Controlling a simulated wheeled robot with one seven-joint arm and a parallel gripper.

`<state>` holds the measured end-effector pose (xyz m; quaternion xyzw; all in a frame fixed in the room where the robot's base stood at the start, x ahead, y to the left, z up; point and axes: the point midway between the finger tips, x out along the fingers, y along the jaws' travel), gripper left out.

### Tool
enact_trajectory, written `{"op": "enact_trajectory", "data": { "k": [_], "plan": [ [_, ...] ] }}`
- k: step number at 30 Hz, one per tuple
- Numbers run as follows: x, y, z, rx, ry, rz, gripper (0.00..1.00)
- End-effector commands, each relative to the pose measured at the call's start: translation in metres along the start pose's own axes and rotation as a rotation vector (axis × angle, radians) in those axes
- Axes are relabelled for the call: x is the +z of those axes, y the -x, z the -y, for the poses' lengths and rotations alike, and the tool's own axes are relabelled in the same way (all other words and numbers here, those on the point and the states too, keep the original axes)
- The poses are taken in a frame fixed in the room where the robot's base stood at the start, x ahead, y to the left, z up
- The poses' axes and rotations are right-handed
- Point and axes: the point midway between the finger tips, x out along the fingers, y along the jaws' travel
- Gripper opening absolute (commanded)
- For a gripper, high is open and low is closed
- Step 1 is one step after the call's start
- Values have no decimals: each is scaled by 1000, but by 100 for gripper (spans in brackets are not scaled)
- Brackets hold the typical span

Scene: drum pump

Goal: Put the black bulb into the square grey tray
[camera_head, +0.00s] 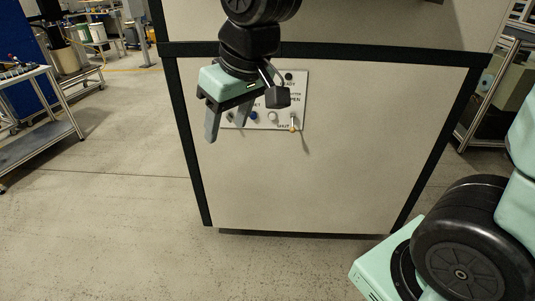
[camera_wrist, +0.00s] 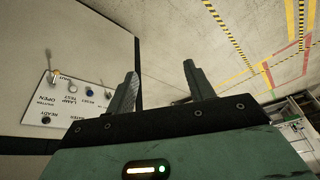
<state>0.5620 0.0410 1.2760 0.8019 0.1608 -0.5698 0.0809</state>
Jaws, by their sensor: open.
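I cannot make out the black bulb or the square grey tray in either view. My gripper (camera_head: 226,128) is open in front of a large beige cabinet, beside its small control panel. In the wrist view my gripper (camera_wrist: 160,72) shows two grey fingers spread apart with nothing between them.
The beige cabinet (camera_head: 300,180) with black edges fills the middle. Its control panel (camera_head: 299,106) carries knobs and a toggle lever; the panel also shows in the wrist view (camera_wrist: 62,100). A metal cart (camera_head: 38,118) stands at left. The floor (camera_head: 100,210) at left is clear.

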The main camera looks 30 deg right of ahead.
Motion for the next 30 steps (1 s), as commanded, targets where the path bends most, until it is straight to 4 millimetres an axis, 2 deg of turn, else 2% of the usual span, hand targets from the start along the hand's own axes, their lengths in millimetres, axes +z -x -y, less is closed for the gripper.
{"op": "enact_trajectory", "data": {
  "k": [1, 3, 6, 9, 12, 21, 23, 30],
  "plan": [
    [37, -12, 27, -22, 74, 72, 53],
    [82, -22, 51, -40, 155, 158, 53],
    [134, -30, 69, -50, 247, 251, 53],
    [164, -32, 76, -51, 299, 305, 53],
    [176, -33, 77, -51, 319, 326, 53],
    [177, -35, 77, -50, 318, 327, 53],
    [179, -41, 76, -50, 318, 327, 53],
    [192, -80, 74, -49, 316, 326, 53]
  ]
}}
